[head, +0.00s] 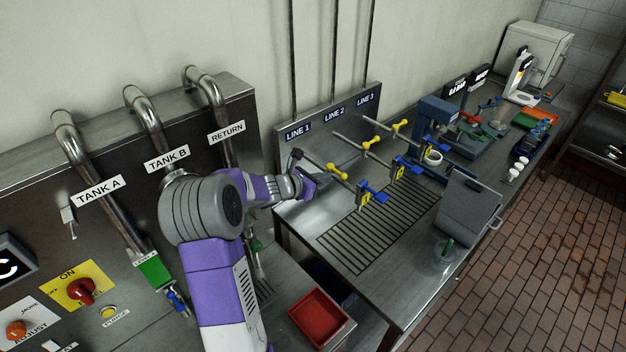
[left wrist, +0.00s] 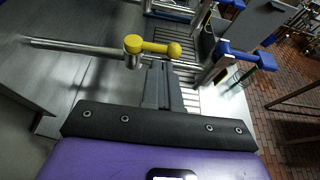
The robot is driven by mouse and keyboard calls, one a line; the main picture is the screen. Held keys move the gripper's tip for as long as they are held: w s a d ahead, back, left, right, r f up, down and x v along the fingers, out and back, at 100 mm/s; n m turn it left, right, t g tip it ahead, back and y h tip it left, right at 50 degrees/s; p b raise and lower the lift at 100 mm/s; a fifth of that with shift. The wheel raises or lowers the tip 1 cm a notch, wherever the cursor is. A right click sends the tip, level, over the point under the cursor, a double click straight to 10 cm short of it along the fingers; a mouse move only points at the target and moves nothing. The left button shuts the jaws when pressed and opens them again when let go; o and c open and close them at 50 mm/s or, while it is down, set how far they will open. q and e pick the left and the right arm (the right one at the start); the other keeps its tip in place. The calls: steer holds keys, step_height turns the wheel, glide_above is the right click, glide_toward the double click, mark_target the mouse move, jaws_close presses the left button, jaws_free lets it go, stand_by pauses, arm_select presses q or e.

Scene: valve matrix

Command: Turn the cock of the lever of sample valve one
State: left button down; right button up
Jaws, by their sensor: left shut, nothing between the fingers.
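The nearest pipe, under the LINE 1 plate (head: 298,132), carries a yellow lever (head: 338,172) with a ball end. Farther out on the same pipe is a blue lever (head: 374,194) beside a yellow number tag (head: 364,200), too small to read surely. My left gripper (head: 312,186) is beside the pipe, on the wall side of the yellow lever. In the left wrist view, the shut, empty fingers (left wrist: 160,78) point toward the yellow lever (left wrist: 152,46), close below it; contact cannot be told. A blue lever (left wrist: 245,55) shows to the right there. My right gripper is not in view.
Two similar pipes with yellow levers (head: 372,142) and blue levers stand farther along the bench. A slotted drain (head: 375,235) lies below.

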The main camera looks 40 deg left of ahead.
mark_target(337, 172)
arm_select(q)
steer(key=x, duration=0.3)
steer(key=shift+w+f, duration=0.1)
steer(key=shift+w, duration=0.2)
